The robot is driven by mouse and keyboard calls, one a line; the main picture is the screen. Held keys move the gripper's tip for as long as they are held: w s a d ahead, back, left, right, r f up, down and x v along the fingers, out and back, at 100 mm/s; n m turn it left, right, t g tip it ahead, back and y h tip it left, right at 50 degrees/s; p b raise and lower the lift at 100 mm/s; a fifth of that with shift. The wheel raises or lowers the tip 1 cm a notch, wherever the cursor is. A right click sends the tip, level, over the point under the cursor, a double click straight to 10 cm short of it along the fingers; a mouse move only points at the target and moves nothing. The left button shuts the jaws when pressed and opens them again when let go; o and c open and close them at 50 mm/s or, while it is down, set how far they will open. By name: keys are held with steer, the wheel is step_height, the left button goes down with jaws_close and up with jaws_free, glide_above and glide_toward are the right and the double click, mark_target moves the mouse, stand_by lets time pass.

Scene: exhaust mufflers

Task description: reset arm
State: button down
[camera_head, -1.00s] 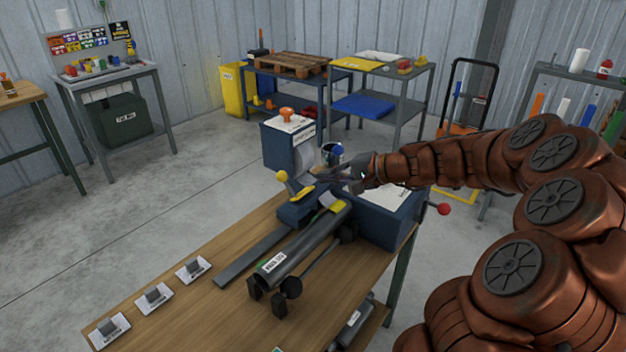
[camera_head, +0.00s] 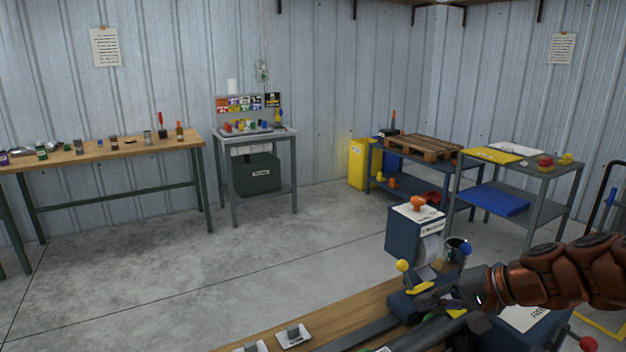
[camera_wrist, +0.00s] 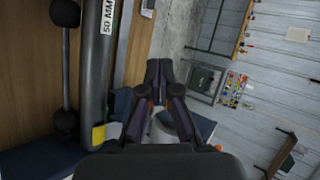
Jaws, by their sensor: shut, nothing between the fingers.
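My gripper (camera_head: 466,298) is at the lower right of the head view, at the end of my copper-coloured arm, beside the blue bench machine (camera_head: 404,232). In the wrist view my gripper (camera_wrist: 158,70) shows dark fingers pointing up the picture, shut and empty. A dark pipe (camera_wrist: 96,70) labelled 50 MM lies left of the fingers, apart from them. In the head view the arm and the frame's lower edge hide much of the machine and pipe.
The wooden bench (camera_head: 340,310) carries small labelled cards (camera_head: 293,336). Shelving (camera_head: 520,175) stands behind. A wide stretch of floor (camera_head: 180,270) is clear at left.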

steer(key=s+a+f+n+g+h+p, duration=0.1)
steer(key=s+a+n+g+h+p, duration=0.3)
steer(key=s, duration=0.6)
steer(key=s+a+f+n+g+h+b, duration=0.1)
steer(key=s+a+f+n+g, duration=0.3)
steer(key=s, duration=0.6)
steer(key=s+d+r+h+p, duration=0.1)
steer(key=s+d+h, duration=0.2)
steer(key=s, duration=0.5)
steer(key=shift+d+r+m+h+p, duration=0.3)
steer(key=shift+r+h+p, duration=0.1)
steer(key=shift+h, duration=0.1)
steer(key=shift+s, duration=0.1)
